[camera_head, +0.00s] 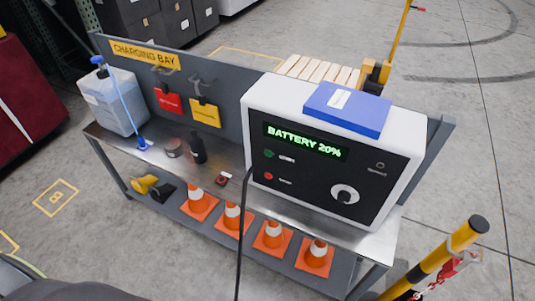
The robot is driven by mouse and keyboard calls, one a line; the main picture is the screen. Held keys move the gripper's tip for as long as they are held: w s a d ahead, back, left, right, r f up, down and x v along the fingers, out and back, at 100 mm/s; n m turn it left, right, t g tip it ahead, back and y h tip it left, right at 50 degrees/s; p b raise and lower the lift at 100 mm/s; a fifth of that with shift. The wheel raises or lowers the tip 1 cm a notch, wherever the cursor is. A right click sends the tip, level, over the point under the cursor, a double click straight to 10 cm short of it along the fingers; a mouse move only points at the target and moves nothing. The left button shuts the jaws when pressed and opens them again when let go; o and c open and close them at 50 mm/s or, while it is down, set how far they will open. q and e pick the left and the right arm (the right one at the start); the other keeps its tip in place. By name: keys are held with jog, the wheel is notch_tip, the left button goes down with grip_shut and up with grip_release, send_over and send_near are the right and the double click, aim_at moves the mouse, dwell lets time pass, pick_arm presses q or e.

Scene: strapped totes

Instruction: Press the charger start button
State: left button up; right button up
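The charger (390,160) is a white box with a black front panel, standing on the right part of the metal bench. Its lit green display (304,141) reads "BATTERY 20%". Below the display, at the panel's left, are a green button (269,153) and, lower, a red button (268,176). Their small labels are too small to read. A white round dial (345,195) sits to the right. Neither of my grippers is in view, and nothing covers the buttons.
A metal bench (225,168) carries a jug (112,103) and small items, with several orange cones (198,200) on its lower shelf. A blue box (350,108) lies on the charger. A black cable (242,240) hangs in front. A yellow-black post (440,258) stands at front right.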

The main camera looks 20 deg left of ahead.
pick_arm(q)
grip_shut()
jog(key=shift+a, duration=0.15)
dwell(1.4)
